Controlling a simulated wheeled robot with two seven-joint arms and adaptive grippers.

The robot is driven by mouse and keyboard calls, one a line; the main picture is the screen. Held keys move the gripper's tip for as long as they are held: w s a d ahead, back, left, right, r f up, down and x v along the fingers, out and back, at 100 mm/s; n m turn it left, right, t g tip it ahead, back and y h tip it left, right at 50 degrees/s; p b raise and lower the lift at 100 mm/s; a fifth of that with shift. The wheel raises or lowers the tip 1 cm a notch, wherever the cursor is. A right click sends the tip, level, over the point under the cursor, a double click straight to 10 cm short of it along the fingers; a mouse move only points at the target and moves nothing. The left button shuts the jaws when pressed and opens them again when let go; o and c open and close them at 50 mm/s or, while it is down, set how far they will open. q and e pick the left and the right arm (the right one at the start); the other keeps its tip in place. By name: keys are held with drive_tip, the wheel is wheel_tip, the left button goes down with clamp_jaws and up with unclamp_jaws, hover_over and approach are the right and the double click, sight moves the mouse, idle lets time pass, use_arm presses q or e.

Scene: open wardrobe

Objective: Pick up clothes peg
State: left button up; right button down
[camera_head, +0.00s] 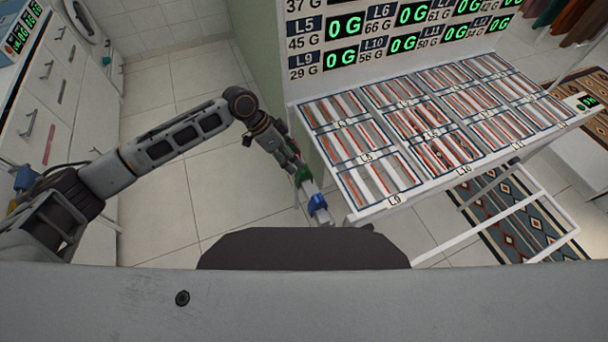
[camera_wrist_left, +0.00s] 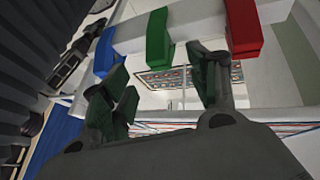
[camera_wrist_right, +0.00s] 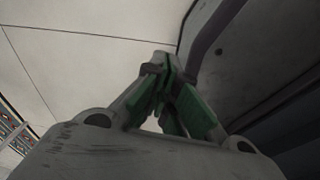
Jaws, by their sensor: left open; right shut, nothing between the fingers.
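Three clothes pegs, a blue one (camera_wrist_left: 104,50), a green one (camera_wrist_left: 158,35) and a red one (camera_wrist_left: 242,27), sit in a row on a pale bar (camera_wrist_left: 200,27) in the left wrist view. In the head view the blue peg (camera_head: 317,203) and green peg (camera_head: 303,175) show beside the rack's near left corner. My left gripper (camera_wrist_left: 160,65) is open, its fingertips on either side of the green peg's lower end; I cannot tell if they touch it. My right gripper (camera_wrist_right: 165,68) is shut and empty, and appears only in the right wrist view.
A slanted white rack (camera_head: 345,208) with labelled striped compartments stands right of the left gripper, below a panel of green readouts (camera_head: 400,40). White drawers (camera_head: 45,90) stand at left. Tiled floor (camera_head: 165,200) is open between. A patterned rug (camera_head: 510,225) lies at right.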

sight(304, 168)
use_arm(q)
drive_tip(key=shift+x, duration=0.75)
use_arm(e)
drive_tip(key=shift+s+a, duration=0.1)
drive_tip(key=shift+s, duration=0.4)
drive_tip(key=shift+w+a, duration=0.1)
use_arm(q)
drive_tip(key=x, duration=0.3)
drive_tip(key=shift+d+f, duration=0.2)
drive_tip(key=shift+d, duration=0.3)
drive_tip(key=shift+d+f, duration=0.3)
drive_tip(key=shift+f, duration=0.3)
use_arm(e)
drive_tip(key=shift+s+a+r, duration=0.1)
drive_tip(key=shift+s+a, duration=0.15)
